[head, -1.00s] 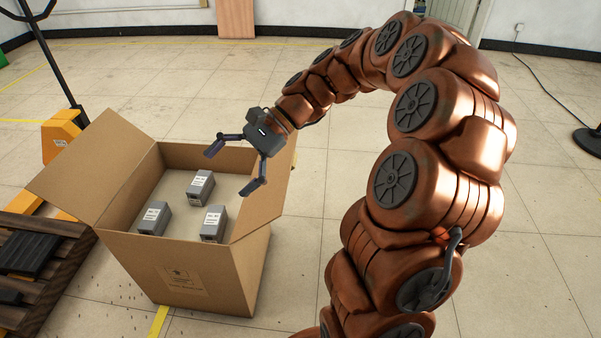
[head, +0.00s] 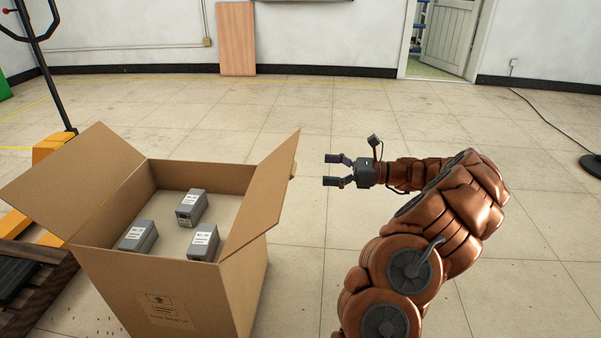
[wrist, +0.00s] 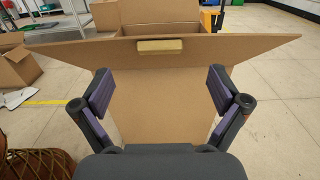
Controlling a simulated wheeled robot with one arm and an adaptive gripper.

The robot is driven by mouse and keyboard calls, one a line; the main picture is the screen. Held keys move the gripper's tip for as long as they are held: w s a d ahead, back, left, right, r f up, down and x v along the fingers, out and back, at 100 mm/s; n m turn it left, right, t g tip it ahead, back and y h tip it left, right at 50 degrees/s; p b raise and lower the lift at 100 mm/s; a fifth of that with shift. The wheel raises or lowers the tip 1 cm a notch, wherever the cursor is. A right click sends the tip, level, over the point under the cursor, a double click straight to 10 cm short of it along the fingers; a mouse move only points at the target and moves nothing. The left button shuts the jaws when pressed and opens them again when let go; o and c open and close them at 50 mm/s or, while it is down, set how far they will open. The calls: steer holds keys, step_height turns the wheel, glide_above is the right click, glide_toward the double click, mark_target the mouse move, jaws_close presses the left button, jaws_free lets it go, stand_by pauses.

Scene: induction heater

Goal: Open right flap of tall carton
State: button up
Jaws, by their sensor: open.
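The tall carton (head: 165,285) stands open-topped on the floor. Its right flap (head: 262,195) stands up and leans outward to the right. My gripper (head: 328,170) is open and empty, to the right of this flap and apart from it, with its fingers pointing left at the flap's outer side. In the wrist view the flap (wrist: 230,50) spans the picture ahead of my open fingers (wrist: 160,88). A small tan tab (wrist: 160,46) sits on the flap near its middle. The carton's side wall (wrist: 160,105) shows below.
Several grey boxes (head: 192,207) lie inside the carton. The left flap (head: 75,180) is spread outward. A pallet (head: 38,275) and a yellow pallet truck (head: 52,143) stand at the left. The floor right of the carton is clear around my arm.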

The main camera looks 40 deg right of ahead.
mark_target(294, 167)
steer(key=b+x, duration=0.2)
steer(key=x, duration=0.5)
steer(key=shift+w+a, duration=0.15)
steer(key=shift+a, duration=0.1)
steer(key=shift+c, duration=0.3)
